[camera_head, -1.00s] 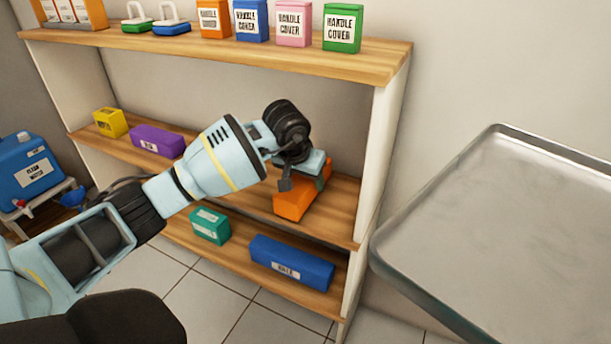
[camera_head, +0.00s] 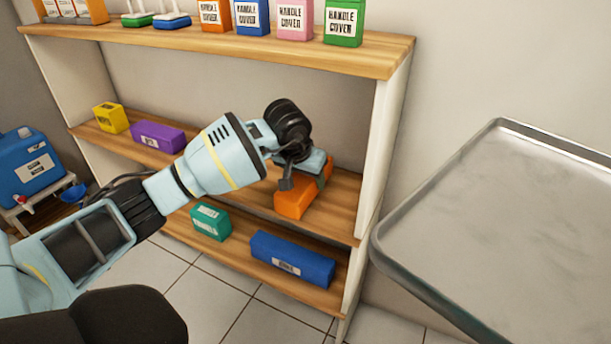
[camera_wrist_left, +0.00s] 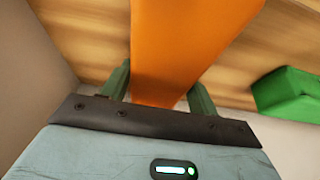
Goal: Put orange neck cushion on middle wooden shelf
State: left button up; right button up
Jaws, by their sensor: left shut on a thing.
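The orange neck cushion (camera_head: 296,201) is a long orange block at the right end of the middle wooden shelf (camera_head: 235,181). It rests on the shelf or just over it; I cannot tell which. My left gripper (camera_head: 308,176) reaches in over the cushion and is shut on it. In the left wrist view the orange cushion (camera_wrist_left: 185,50) lies between the two green fingers (camera_wrist_left: 160,92), with wood behind it. The gripper hides the cushion's back part in the head view. My right gripper is not in view.
The middle shelf also holds a yellow box (camera_head: 110,118) and a purple box (camera_head: 158,137). The lower shelf holds a green box (camera_head: 210,222) and a blue box (camera_head: 292,259). Handle cover boxes (camera_head: 295,18) stand on the top shelf. A metal tray (camera_head: 500,235) is at right.

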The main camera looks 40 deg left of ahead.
pick_arm(q)
jog(key=shift+f, duration=0.2)
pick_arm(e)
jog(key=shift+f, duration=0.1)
pick_arm(q)
jog(key=o, duration=0.8)
jog(key=shift+c, duration=0.2)
jog(key=o, duration=0.4)
jog(key=shift+o, duration=0.2)
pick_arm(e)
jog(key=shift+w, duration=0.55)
pick_arm(q)
jog(key=shift+p+v, duration=1)
jog(key=shift+v, duration=2.95)
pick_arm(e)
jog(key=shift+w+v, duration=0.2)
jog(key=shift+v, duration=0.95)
